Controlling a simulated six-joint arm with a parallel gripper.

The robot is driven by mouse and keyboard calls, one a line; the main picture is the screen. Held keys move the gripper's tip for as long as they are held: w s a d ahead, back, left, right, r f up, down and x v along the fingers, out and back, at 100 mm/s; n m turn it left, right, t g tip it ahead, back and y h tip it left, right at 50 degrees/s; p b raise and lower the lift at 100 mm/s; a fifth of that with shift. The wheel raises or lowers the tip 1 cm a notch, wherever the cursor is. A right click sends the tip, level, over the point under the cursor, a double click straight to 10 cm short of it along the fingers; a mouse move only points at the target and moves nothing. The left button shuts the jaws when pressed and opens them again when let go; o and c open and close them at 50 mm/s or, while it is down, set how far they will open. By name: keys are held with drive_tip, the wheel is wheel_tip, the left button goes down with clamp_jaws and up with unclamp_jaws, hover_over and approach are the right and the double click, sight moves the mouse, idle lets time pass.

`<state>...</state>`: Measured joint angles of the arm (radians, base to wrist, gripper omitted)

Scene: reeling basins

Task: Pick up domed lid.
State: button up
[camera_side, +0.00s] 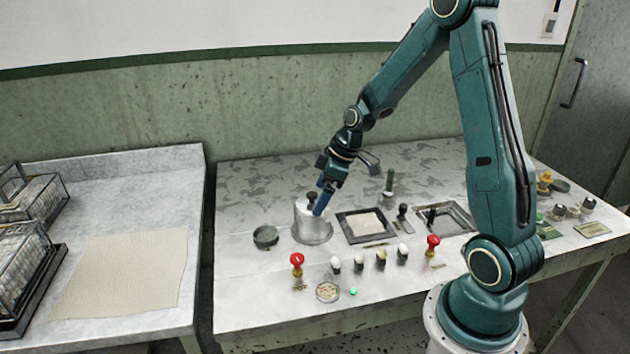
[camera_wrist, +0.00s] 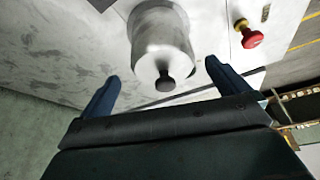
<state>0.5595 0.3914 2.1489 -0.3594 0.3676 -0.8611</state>
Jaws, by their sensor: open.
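The domed lid (camera_wrist: 164,62) is pale metal with a dark round knob (camera_wrist: 165,82) on top. In the side view the lid (camera_side: 310,222) stands on the table left of centre, its knob (camera_side: 311,197) upward. My gripper (camera_wrist: 158,78) is open, with one blue finger on each side of the knob in the wrist view. In the side view my gripper (camera_side: 322,205) reaches down beside the knob from the upper right. I cannot tell whether a finger touches the lid. Its base is partly hidden in the wrist view.
A small dark dish (camera_side: 265,237) stands just left of the lid. A dark-framed square tray (camera_side: 366,226) is close on its right. A red-topped knob (camera_side: 297,260) and several small pale-topped pieces stand in front. The table behind the lid is clear.

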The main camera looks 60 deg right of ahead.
sight(315, 203)
drive_tip(key=shift+x, duration=2.4)
drive_tip(key=shift+a, duration=0.2)
drive_tip(key=shift+c, duration=0.2)
drive_tip(key=c, duration=0.9)
drive_tip(key=shift+r, duration=0.15)
wheel_tip(315, 203, up, 20)
